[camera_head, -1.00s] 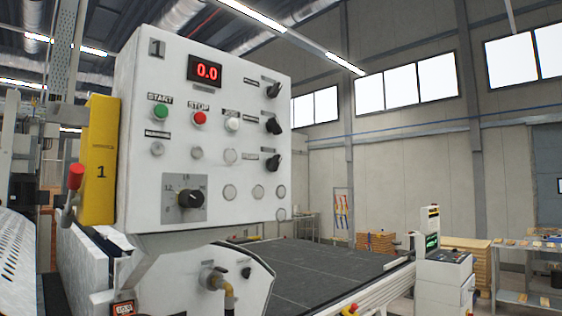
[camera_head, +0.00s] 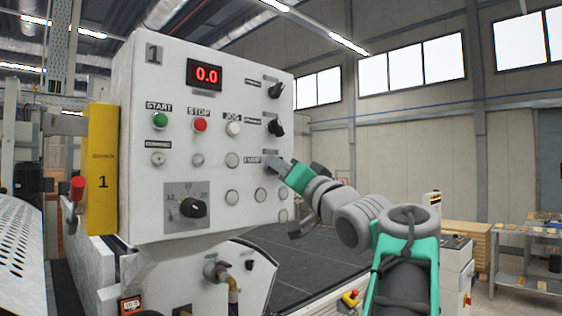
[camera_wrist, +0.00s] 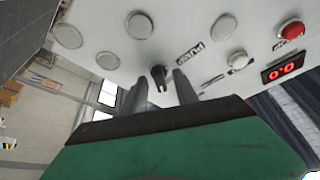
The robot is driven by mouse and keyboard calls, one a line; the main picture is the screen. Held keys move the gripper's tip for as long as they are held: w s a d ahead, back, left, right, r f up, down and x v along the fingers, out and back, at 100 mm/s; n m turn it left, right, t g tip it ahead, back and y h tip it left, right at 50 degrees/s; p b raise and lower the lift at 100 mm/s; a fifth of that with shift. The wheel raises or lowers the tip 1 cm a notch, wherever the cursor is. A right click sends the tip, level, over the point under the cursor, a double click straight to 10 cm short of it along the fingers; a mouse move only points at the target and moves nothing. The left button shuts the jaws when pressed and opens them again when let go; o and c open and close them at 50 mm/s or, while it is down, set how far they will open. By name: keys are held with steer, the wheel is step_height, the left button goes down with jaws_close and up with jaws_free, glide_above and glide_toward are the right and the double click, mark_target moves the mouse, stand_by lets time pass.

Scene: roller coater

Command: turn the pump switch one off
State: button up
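The pump switch (camera_wrist: 158,76) is a small black knob on the white control panel (camera_head: 225,215), beside its PUMP label (camera_wrist: 188,53). In the wrist view it shows between my fingertips, just past or level with them; contact cannot be told. My gripper (camera_wrist: 160,82) is open, with one dark finger on either side of the knob. In the head view my gripper (camera_head: 279,170) is at the panel's right side and hides the switch. The PUMP label (camera_head: 252,161) shows to the left of the gripper there.
Two black switches (camera_head: 275,90) (camera_head: 275,127) sit above the gripper. A green START button (camera_head: 160,120), red STOP button (camera_head: 200,125), display reading 0.0 (camera_head: 204,74) and rotary dial (camera_head: 192,207) share the panel. A dark conveyor bed (camera_head: 300,250) lies behind; a yellow box (camera_head: 101,165) flanks the left.

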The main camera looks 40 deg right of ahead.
steer(key=shift+w, duration=0.15)
jaws_close()
stand_by(0.5)
